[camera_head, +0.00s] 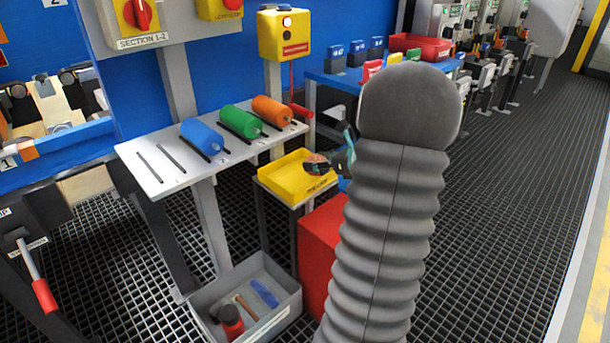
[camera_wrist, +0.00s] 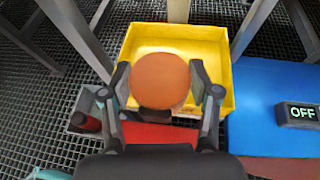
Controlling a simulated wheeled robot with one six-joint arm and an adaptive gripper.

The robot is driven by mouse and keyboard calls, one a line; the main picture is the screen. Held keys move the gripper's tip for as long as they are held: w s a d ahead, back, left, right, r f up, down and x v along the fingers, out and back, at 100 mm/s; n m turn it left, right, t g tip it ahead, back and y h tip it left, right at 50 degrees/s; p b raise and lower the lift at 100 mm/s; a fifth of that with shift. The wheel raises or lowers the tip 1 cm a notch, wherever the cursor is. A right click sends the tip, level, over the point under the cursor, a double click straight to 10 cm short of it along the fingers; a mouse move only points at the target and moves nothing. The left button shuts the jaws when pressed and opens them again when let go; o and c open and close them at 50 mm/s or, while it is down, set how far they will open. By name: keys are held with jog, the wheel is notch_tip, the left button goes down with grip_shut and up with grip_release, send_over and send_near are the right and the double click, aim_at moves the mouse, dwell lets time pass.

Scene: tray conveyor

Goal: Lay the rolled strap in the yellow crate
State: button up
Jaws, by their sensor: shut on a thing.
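The rolled strap (camera_wrist: 160,80) is a round orange-brown roll between the two fingers of my gripper (camera_wrist: 161,88) in the wrist view. The gripper is shut on it. The yellow crate (camera_wrist: 225,60) is open and shows behind and around the roll; its near part is partly hidden by the roll and fingers. In the head view the yellow crate (camera_head: 282,183) sits on a small stand, and my gripper (camera_head: 320,166) is over its right side with the strap (camera_head: 316,158). I cannot tell how high the strap is above the crate's floor.
A white slotted shelf (camera_head: 160,180) with blue, green and orange cylinders is left of the crate. A red box (camera_head: 318,245) stands below right. A grey bin (camera_head: 280,318) with tools is on the floor. A blue surface with an OFF sign (camera_wrist: 299,115) is right of the crate.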

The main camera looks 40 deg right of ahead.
send_over(306, 183)
notch_tip(306, 183, down, 3)
jog(key=shift+w+f, duration=0.1)
jog(key=shift+f, duration=0.1)
jog(key=shift+f+b, duration=0.3)
jog(key=shift+f, duration=1.7)
jog(key=shift+f, duration=0.2)
jog(key=o, duration=1.2)
jog(key=shift+c, duration=0.2)
jog(key=shift+r, duration=0.2)
jog(key=v, duration=1.2)
